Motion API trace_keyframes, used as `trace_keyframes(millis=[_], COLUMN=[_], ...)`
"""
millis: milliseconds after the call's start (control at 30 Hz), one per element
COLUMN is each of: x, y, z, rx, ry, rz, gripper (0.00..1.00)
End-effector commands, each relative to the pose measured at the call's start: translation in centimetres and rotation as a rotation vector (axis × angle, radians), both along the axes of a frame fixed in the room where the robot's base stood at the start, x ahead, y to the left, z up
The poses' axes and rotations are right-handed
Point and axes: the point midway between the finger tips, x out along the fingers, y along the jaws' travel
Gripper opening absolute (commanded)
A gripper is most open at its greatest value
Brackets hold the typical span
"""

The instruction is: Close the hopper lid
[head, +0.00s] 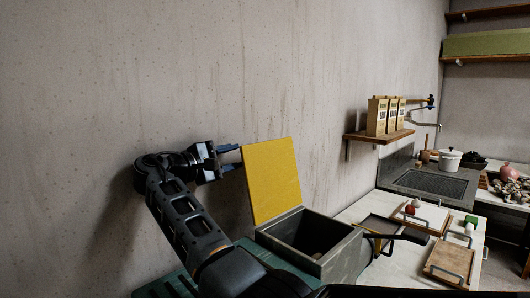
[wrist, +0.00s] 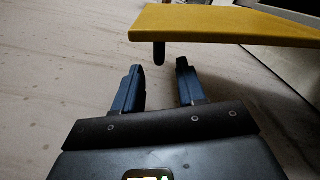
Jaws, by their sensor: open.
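The hopper is a grey box (head: 340,254) with an open top and a dark inside. Its yellow lid (head: 271,180) stands raised, nearly upright, at the back left of the box. My gripper (head: 236,158) is open and empty, just left of the lid's upper left edge, with its fingers pointing toward the lid. In the wrist view the lid (wrist: 225,24) shows as a yellow slab beyond the fingertips, with a short dark peg (wrist: 159,53) below its near edge. The open fingers (wrist: 159,78) point toward it. Whether a fingertip touches the lid I cannot tell.
A plain wall (head: 150,80) stands close behind my arm and the lid. A wooden shelf (head: 379,136) with paper bags is on the wall to the right.

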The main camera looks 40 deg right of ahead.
Motion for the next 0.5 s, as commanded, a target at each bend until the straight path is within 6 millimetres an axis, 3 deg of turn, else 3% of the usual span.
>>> trace_keyframes(millis=[500], x=[0.2], y=[-6.6], z=[0.2], rx=[-0.001], ry=[0.002], rz=[0.0], gripper=[0.4])
